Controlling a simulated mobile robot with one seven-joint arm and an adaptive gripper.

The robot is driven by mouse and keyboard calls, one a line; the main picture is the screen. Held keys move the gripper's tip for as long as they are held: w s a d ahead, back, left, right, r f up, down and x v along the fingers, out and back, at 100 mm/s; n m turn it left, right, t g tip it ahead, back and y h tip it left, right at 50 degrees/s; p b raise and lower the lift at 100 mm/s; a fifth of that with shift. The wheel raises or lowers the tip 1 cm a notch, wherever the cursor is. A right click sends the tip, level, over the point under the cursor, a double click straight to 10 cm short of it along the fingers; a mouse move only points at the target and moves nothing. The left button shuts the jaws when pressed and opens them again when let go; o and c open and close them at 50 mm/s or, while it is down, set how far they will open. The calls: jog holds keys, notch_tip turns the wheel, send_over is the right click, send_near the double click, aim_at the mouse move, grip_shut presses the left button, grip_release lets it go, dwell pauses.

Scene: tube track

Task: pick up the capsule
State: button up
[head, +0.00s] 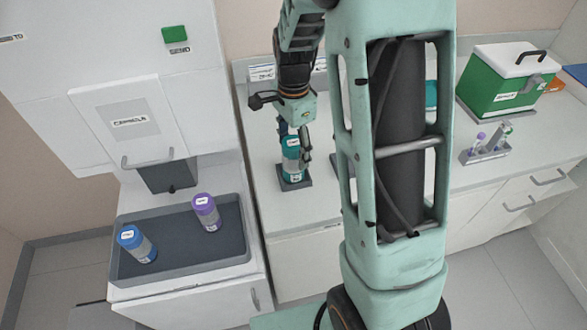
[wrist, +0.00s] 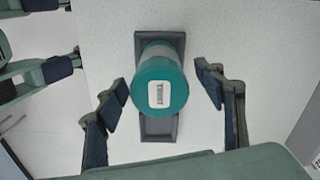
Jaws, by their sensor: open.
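A teal-capped capsule (head: 291,166) with a white label stands upright in a small dark grey holder (head: 296,185) on the counter. In the wrist view its round teal cap (wrist: 160,92) faces the camera, above the grey holder (wrist: 158,130). My gripper (wrist: 160,80) is open, with one finger to the left of the capsule and one to the right. Gaps show between both fingers and the cap. In the head view my gripper (head: 293,137) is right over the capsule and partly covers it. The fingers' height against the cap is hard to tell.
A dark tray (head: 180,270) at left holds a blue-capped capsule (head: 136,243) and a purple-capped capsule (head: 206,212). A green box (head: 505,82) with a white lid and a small tube rack (head: 486,153) stand at right. My arm hides the counter's middle.

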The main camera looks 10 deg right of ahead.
jog(key=shift+f, duration=0.3)
jog(key=shift+c, duration=0.6)
jog(key=c, duration=1.4)
jog(key=shift+r, duration=0.2)
